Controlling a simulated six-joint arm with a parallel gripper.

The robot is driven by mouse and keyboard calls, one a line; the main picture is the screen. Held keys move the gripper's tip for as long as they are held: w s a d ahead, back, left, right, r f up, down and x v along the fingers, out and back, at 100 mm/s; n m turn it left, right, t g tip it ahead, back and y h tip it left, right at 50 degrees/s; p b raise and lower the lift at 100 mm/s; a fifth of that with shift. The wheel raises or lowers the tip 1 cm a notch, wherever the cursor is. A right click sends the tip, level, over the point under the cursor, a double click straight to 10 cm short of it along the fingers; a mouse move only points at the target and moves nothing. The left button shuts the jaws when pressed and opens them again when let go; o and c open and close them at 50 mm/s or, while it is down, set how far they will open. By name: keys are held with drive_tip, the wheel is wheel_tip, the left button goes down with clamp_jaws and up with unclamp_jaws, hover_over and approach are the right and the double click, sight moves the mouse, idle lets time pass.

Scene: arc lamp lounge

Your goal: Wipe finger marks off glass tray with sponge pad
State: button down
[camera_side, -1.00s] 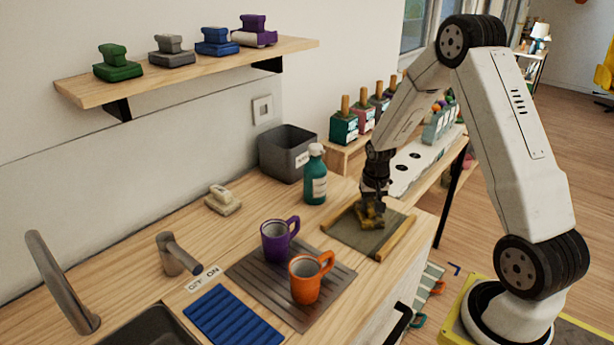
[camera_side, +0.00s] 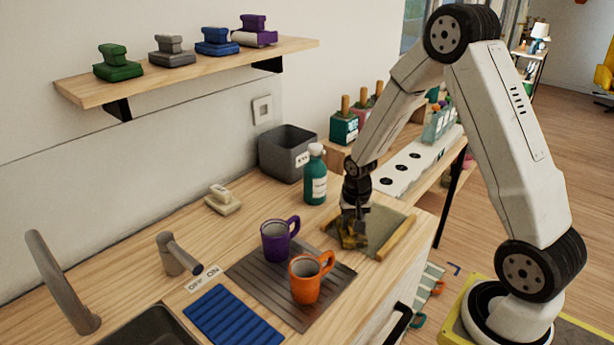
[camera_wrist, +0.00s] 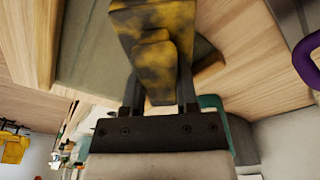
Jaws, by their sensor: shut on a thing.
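My gripper (camera_side: 355,212) is shut on a yellow sponge pad (camera_side: 353,236) with dark smudges. The pad also shows large in the wrist view (camera_wrist: 155,45), between the two fingers. In the side view the pad is at the left part of the tray (camera_side: 380,228), a grey-green panel with wooden bars at its sides. It looks low on the panel, but I cannot tell if it touches. The tray's edge and panel also show in the wrist view (camera_wrist: 90,50). Finger marks cannot be made out at this size.
A purple mug (camera_side: 276,242) and an orange mug (camera_side: 305,280) stand on a ribbed mat (camera_side: 262,285) left of the tray. A green bottle (camera_side: 315,176) and a grey bin (camera_side: 285,153) stand behind. A beige block with a handle (camera_side: 222,200) lies on the counter. A shelf (camera_side: 190,70) holds several coloured blocks.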

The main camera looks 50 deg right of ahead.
drive_tip(key=shift+r, duration=4.05)
